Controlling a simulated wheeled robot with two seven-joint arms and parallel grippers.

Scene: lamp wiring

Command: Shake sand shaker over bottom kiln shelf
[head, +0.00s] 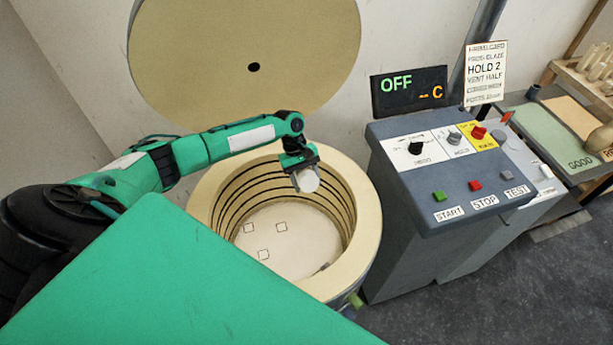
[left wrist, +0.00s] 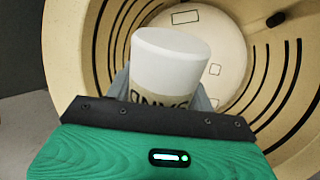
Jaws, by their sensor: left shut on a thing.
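My left gripper (head: 299,167) is shut on the sand shaker (head: 307,181), a white cylinder held inside the kiln's (head: 370,220) open mouth near its back right wall. In the left wrist view the shaker (left wrist: 170,62) shows a pale rounded end and a tan label with partly hidden letters. The bottom kiln shelf (head: 300,262) is a pale round surface low in the kiln, with several small square outlines marked on it. It also shows behind the shaker in the left wrist view (left wrist: 228,45). No sand stream is visible. My right gripper is not in view.
The round kiln lid (head: 200,45) stands raised behind the kiln. A control console (head: 455,170) with buttons and a display reading OFF (head: 408,92) stands to the right. A table (head: 545,130) with a green mat is at far right. A green panel covers the lower left.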

